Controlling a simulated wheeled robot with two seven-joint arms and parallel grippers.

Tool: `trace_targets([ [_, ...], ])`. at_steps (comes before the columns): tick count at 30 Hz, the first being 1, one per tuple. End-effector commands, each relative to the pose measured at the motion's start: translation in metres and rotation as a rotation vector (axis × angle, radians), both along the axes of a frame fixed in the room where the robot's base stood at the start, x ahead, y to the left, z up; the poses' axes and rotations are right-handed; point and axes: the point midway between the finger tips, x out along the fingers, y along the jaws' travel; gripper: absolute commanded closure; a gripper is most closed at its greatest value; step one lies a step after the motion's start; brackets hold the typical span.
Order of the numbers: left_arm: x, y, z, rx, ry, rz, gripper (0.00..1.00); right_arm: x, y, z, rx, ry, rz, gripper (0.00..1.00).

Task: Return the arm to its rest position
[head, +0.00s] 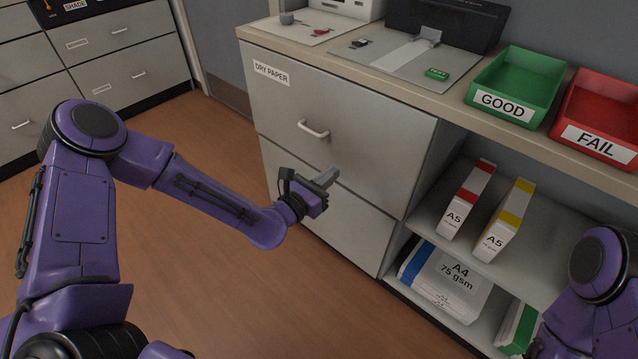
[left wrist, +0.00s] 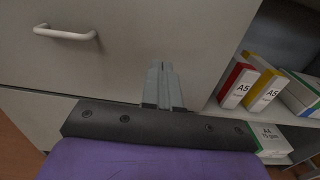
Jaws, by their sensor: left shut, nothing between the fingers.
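My left arm reaches in from the left in the head view, and its gripper (head: 326,178) is in front of the grey cabinet drawers. Its fingers are shut and hold nothing. The left wrist view shows the closed fingers (left wrist: 163,85) against the drawer front, with the white handle (left wrist: 65,32) up and to the left. In the head view the upper drawer, labelled DRY PAPER (head: 271,72), is shut, and its handle (head: 313,130) is above the gripper. Part of my right arm (head: 597,285) shows at the lower right; its gripper is out of view.
On the counter are a green GOOD tray (head: 502,117), a red FAIL tray (head: 586,150) and a black machine (head: 455,22). Open shelves below hold A5 packs (head: 468,198) and an A4 pack (head: 452,281). The brown floor (head: 230,300) is clear.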

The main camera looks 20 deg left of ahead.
Motion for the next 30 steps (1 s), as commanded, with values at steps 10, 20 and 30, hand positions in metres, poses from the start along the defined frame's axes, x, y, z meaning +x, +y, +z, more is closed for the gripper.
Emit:
trace_targets([
  [10,-0.026,0.009,0.000,-0.001,0.001,-0.002,1.00,0.000,0.000,0.000,0.000,0.000,0.000,0.57],
  [20,-0.037,0.021,-0.037,0.660,-0.048,0.024,1.00,0.000,0.000,0.001,0.000,0.000,0.000,0.57],
  [30,-0.242,0.078,-0.153,2.033,0.244,-0.910,1.00,0.000,0.000,0.075,0.000,0.000,0.000,0.57],
])
